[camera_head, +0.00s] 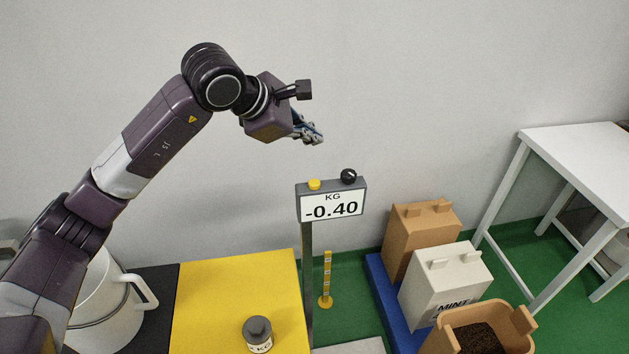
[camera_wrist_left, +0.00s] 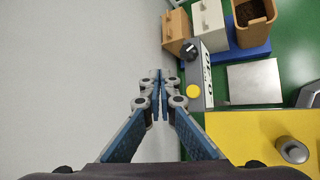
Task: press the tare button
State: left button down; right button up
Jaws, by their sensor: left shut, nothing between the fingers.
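The scale display (camera_head: 333,207) stands on a post and reads -0.40 KG. On its top are a round yellow button (camera_head: 314,184) and a black knob (camera_head: 348,176); no label tells which is tare. My left gripper (camera_head: 317,138) is shut and empty, above the display and apart from it. In the left wrist view the closed fingertips (camera_wrist_left: 158,78) are left of the yellow button (camera_wrist_left: 193,92) and black knob (camera_wrist_left: 189,51). My right gripper is not in view.
A grey weight (camera_head: 257,333) stands on a yellow surface (camera_head: 236,285). Right of the post are a yellow rod (camera_head: 326,285), a brown box (camera_head: 420,235), a white MINT box (camera_head: 440,290) and an open tan bin (camera_head: 450,335). A white table (camera_head: 575,140) stands at far right.

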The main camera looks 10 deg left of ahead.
aim_at(312, 184)
pick_arm(q)
jog(key=shift+f, duration=0.1)
notch_tip(312, 184, down, 8)
jog(key=b, duration=0.4)
jog(key=shift+b, duration=0.3)
jog(key=shift+f+b, duration=0.35)
dwell(0.9)
jog(key=shift+f+b, duration=0.4)
jog(key=shift+b, duration=0.2)
